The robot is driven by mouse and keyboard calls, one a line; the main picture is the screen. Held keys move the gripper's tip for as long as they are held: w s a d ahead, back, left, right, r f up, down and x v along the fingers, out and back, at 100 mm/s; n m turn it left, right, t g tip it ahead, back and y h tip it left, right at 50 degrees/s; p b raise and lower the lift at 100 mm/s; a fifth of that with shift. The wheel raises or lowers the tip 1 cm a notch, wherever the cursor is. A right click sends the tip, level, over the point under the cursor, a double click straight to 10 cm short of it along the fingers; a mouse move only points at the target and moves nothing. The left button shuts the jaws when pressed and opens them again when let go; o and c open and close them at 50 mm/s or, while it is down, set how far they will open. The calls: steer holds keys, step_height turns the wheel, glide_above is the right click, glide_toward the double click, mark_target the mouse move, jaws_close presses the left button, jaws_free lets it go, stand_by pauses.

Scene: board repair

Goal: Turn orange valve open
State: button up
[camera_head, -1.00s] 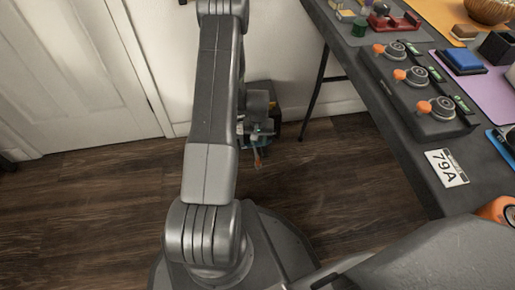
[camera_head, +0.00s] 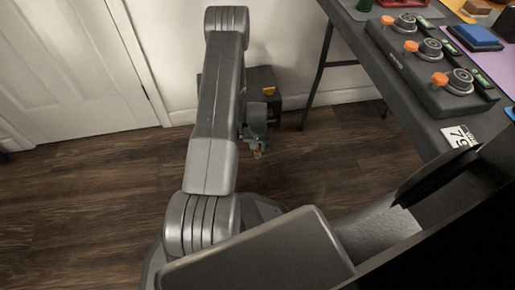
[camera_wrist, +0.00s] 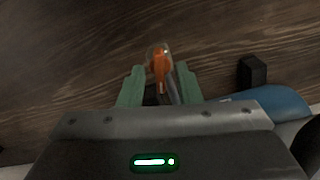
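A dark panel (camera_head: 398,66) on the table carries three round grey knobs with orange handles: the far handle (camera_head: 388,20), the middle handle (camera_head: 411,46) and the near handle (camera_head: 439,79). All three handles point left. I cannot tell which one is the orange valve. My gripper (camera_wrist: 160,75) hangs low over the floor, left of the table and well away from the panel. In the wrist view its two green fingers stand apart with a small orange piece (camera_wrist: 160,62) between them. Whether they grip it is unclear. In the head view my gripper (camera_head: 257,148) is small.
The table (camera_head: 413,120) fills the upper right, with a blue block (camera_head: 474,36) behind the panel and a white number tag (camera_head: 459,136) near its edge. A dark box (camera_head: 290,90) stands by the wall. A white door (camera_head: 75,70) is at left. The floor between is clear.

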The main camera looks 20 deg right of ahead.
jaws_close()
steer(key=shift+n, duration=1.5)
jaws_free()
